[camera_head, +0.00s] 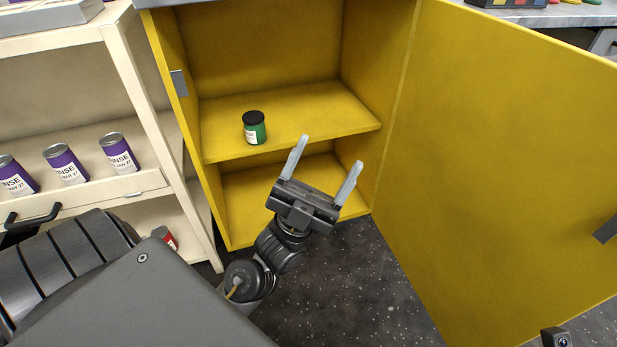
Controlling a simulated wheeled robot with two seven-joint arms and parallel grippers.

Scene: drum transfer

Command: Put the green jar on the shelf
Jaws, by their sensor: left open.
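The green jar (254,128) has a black lid and a pale label. It stands upright on the middle shelf (310,113) inside the yellow cabinet, near the shelf's front edge on the left. My left gripper (327,160) is open and empty in front of the cabinet. Its two pale fingers point up toward the shelf's front edge, to the right of the jar and apart from it. My right gripper does not show.
The yellow cabinet door (510,150) stands open on the right. A cream shelf unit (150,183) on the left holds several purple cans (66,163). A red can (163,236) sits lower there. Dark speckled floor (350,290) lies clear before the cabinet.

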